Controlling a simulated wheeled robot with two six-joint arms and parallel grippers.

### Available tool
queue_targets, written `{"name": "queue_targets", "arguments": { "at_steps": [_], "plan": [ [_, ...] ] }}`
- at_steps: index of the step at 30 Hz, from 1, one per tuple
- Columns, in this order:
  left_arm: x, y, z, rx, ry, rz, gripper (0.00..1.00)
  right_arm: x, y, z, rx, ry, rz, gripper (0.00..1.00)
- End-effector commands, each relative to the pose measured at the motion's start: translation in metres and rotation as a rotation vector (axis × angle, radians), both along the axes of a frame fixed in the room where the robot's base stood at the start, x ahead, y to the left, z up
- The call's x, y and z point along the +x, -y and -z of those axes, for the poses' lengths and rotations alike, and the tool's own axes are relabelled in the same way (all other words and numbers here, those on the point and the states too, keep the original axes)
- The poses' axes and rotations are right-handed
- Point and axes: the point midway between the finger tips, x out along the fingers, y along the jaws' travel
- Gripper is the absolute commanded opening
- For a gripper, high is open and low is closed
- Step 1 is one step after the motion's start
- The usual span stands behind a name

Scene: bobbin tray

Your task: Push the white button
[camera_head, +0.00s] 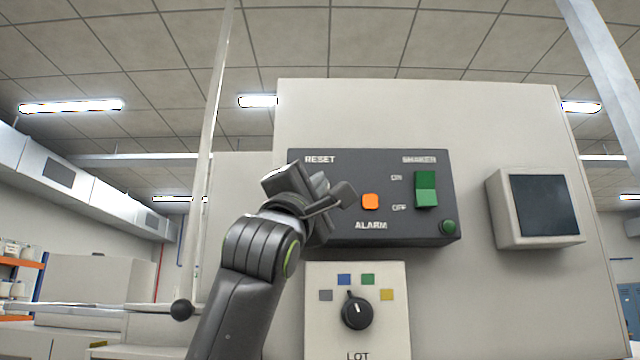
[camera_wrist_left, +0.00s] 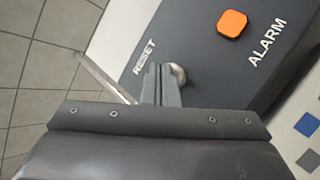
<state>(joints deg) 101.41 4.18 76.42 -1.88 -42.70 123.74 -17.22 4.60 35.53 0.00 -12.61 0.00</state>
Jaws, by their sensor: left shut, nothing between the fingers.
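The dark control panel (camera_head: 345,235) carries the RESET label (camera_head: 320,160) at its upper left. My left gripper (camera_head: 320,186) is in front of the panel just below that label and hides what lies there. In the left wrist view the shut, empty fingers (camera_wrist_left: 164,76) point at the panel (camera_wrist_left: 215,70) beside the RESET label. The white button (camera_wrist_left: 179,74) shows as a pale rounded piece right at the fingertips, partly hidden by them. I cannot tell whether they touch it or whether it is pressed in. My right gripper is not in view.
An orange ALARM button (camera_head: 370,201) lies right of the gripper. Below is a LOT plate with a black knob (camera_head: 356,312). A screen (camera_head: 543,205) stands out at the right.

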Motion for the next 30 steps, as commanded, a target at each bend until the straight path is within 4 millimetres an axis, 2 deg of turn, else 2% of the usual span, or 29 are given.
{"name": "queue_targets", "arguments": {
  "at_steps": [22, 30],
  "plan": [
    [0.0071, -0.0002, 0.0007, 0.000, -0.003, -0.001, 0.00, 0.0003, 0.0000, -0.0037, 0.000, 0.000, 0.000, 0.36],
    [-0.0007, -0.0002, 0.0022, -0.001, 0.000, -0.001, 0.00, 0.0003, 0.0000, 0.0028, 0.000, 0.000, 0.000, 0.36]
  ]
}}
